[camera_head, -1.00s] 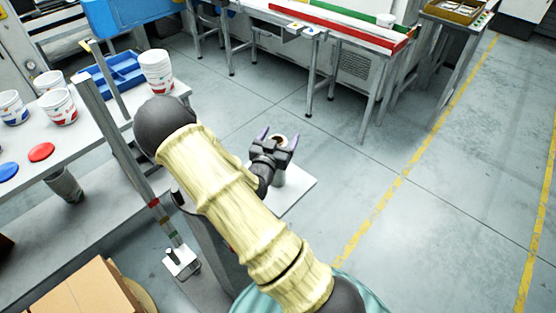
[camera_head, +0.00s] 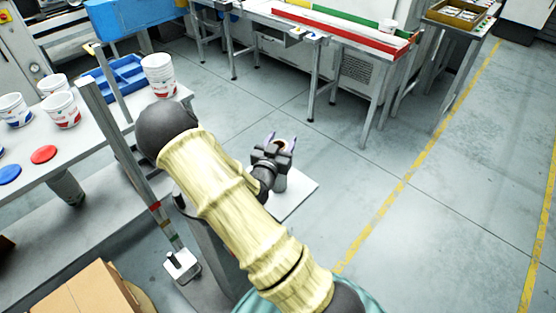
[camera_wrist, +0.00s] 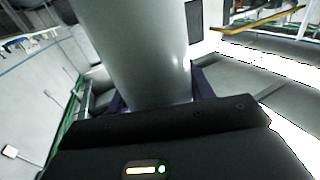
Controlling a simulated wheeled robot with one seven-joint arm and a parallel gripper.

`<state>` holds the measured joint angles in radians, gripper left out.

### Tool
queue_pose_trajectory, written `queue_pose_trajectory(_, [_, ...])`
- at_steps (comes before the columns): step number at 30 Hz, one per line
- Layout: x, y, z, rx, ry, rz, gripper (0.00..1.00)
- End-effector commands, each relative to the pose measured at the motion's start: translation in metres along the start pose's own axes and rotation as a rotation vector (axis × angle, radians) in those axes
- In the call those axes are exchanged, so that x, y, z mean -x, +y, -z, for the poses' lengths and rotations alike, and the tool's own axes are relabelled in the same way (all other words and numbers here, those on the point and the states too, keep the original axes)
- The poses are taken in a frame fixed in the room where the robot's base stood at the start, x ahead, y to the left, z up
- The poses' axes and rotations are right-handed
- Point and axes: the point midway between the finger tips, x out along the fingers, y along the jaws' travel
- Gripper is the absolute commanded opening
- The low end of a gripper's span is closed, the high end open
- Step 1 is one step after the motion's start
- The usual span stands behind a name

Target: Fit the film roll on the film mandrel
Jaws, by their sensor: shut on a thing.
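My gripper (camera_head: 282,142) is below and in front of my body in the head view, with its two purple-grey fingers around the film roll (camera_head: 284,148). Only the roll's pale rim and dark hollow top show between the fingers, with a grey part of it below the gripper. In the wrist view the roll is a big smooth grey-white cylinder (camera_wrist: 137,50), held between the fingers, which it mostly hides. I cannot make out the film mandrel for certain in either view.
A pale flat plate (camera_head: 298,194) lies below the gripper. The left table (camera_head: 95,150) holds white buckets (camera_head: 159,76), a blue tray (camera_head: 125,72), and red and blue discs. A cardboard box (camera_head: 88,291) is at lower left. The floor to the right is clear.

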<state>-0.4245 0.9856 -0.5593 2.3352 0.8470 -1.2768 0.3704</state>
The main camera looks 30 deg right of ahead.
Motion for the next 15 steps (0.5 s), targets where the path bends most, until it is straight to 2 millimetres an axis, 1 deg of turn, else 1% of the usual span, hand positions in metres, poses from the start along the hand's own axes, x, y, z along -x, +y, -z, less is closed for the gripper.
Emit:
queue_pose_trajectory(5, [0.001,-0.001,0.004,0.001,0.000,0.001,0.02])
queue_pose_trajectory(8, [0.001,-0.002,0.012,-0.002,0.002,0.003,0.02])
queue_pose_trajectory(11, [0.001,-0.002,0.024,-0.004,0.002,0.004,0.02])
queue_pose_trajectory(15, [0.002,-0.003,0.046,-0.006,0.003,0.006,0.02])
